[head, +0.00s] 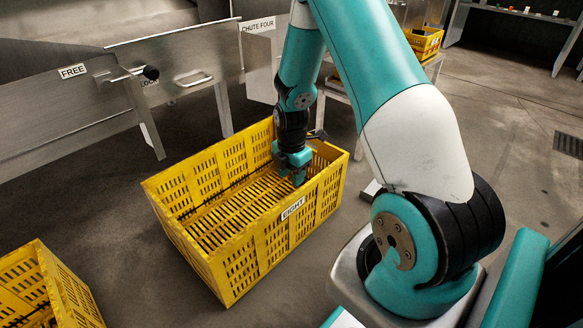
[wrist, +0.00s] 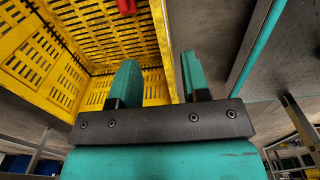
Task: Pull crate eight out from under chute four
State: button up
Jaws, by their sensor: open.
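Crate eight (head: 294,210), a yellow slotted crate with an EIGHT label on its near long wall, stands upright on the floor in front of the metal chutes. My gripper (head: 297,172) points down at the crate's right part, by the near wall's rim. In the wrist view my gripper (wrist: 158,72) is open, with a yellow crate wall (wrist: 161,35) between its fingers, one finger on each side. I cannot tell whether either finger touches it. The chute four sign (head: 258,26) is on a metal panel behind the crate.
Another yellow crate (head: 52,290) stands at the lower left. Another yellow crate (head: 425,42) sits at the back right. Floor left of crate eight is clear.

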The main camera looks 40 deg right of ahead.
aim_at(291, 205)
notch_tip(291, 205, down, 13)
jog(key=b, duration=0.6)
jog(key=shift+r, duration=0.2)
grip_shut()
dwell(1.0)
